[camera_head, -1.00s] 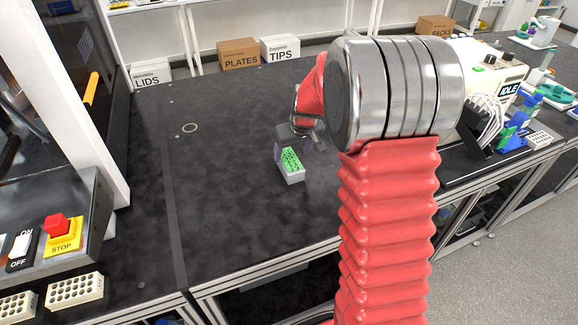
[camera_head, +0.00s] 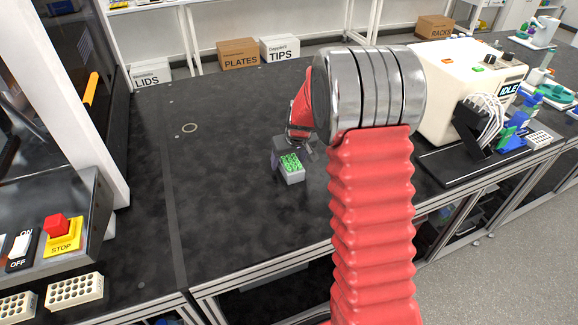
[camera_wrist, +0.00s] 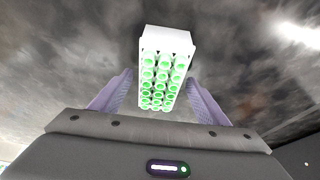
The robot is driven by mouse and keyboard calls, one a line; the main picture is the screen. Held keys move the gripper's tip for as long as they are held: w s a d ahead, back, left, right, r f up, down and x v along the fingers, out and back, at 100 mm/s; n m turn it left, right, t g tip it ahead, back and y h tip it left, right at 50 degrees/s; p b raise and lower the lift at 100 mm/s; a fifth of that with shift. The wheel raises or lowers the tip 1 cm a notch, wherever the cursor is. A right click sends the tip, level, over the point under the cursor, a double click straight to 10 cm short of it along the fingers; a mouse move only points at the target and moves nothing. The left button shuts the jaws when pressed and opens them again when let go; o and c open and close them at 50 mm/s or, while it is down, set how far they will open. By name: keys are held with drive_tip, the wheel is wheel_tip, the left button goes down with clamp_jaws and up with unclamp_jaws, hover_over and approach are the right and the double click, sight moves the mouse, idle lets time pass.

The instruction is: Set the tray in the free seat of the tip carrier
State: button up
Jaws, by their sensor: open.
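The tray (camera_head: 292,175) is a small pale box holding rows of green-topped tips, and it stands on the dark bench top. In the wrist view the tray (camera_wrist: 168,40) lies between and beyond the fingers. My gripper (camera_head: 294,160) is low over the tray's far end. In the wrist view my gripper (camera_wrist: 160,95) is open, one purple finger on each side of the tray, with a gap on both sides. My red arm hides part of the bench. I cannot make out a tip carrier with a free seat.
A white machine marked IDLE (camera_head: 460,95) with a black rack of pale tubes stands at the right. A stop button (camera_head: 60,232) and white perforated blocks (camera_head: 75,291) are at the left. The bench left of the tray is clear.

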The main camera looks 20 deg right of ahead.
sight(289, 160)
drive_tip(key=shift+w+f, duration=0.15)
drive_tip(key=shift+f, duration=0.15)
drive_tip(key=shift+f, duration=0.3)
idle(0.7)
drive_tip(key=shift+c, duration=0.4)
drive_tip(key=c, duration=1.2)
drive_tip(key=shift+o, duration=0.2)
drive_tip(key=shift+r, duration=0.1)
wheel_tip(289, 160, up, 10)
drive_tip(key=shift+r, duration=0.25)
